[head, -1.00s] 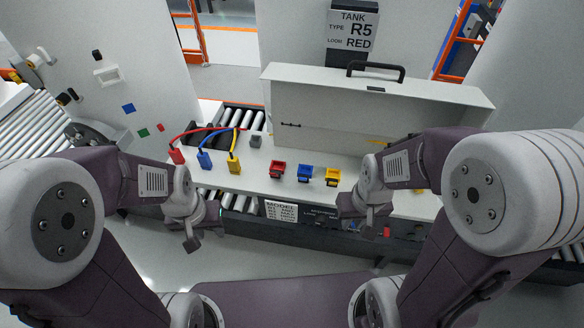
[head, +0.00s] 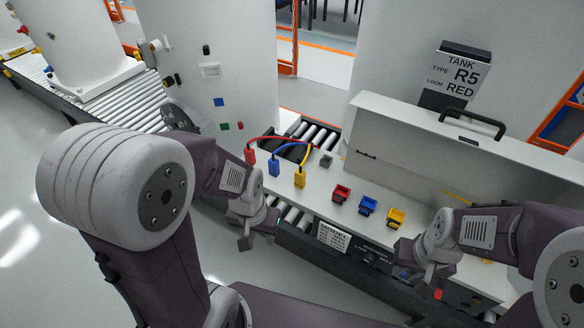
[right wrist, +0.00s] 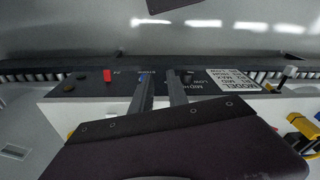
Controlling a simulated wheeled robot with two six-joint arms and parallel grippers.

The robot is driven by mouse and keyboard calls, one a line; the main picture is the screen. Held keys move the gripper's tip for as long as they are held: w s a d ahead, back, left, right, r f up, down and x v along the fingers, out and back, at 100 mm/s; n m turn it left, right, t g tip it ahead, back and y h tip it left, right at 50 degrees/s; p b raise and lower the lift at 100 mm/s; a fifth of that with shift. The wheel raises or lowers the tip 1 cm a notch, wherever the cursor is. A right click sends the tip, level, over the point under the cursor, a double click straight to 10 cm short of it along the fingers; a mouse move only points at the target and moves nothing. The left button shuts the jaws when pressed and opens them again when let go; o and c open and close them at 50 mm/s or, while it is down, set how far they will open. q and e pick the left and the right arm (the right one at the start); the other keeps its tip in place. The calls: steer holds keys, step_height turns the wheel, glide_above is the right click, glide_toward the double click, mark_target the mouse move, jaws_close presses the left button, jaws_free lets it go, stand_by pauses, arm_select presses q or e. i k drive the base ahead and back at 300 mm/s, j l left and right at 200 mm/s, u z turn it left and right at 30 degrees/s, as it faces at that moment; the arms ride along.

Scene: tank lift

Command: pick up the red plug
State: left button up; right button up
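The red plug (head: 250,156) is at the left end of the white worktop, upright on a red cable, left of the blue plug (head: 274,169) and the yellow plug (head: 300,178). My left gripper (head: 257,230) hangs in front of the worktop's near edge, below and nearer than the plugs, touching none of them. Its finger gap cannot be made out. My right gripper (head: 428,268) is at the right, far from the red plug. In the right wrist view its two fingers (right wrist: 161,92) are apart with nothing between them.
Red (head: 341,193), blue (head: 367,206) and yellow (head: 396,217) sockets stand right of the plugs. A small grey block (head: 326,160) is behind the yellow plug. An open white lid (head: 420,150) with a black handle rises behind. A roller conveyor (head: 318,133) runs behind the plugs.

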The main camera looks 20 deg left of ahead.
mark_target(249, 152)
steer(key=j+z, duration=0.25)
steer(key=j, duration=0.25)
steer(key=j+z, duration=0.3)
steer(key=j, duration=0.2)
steer(key=j+z, duration=0.25)
steer(key=j, duration=0.25)
steer(key=j+z, duration=0.3)
steer(key=j, duration=0.2)
steer(key=k+j+z, duration=0.25)
steer(key=j, duration=0.2)
steer(key=k+j+z, duration=0.1)
steer(key=j+z, duration=0.2)
steer(key=j, duration=0.15)
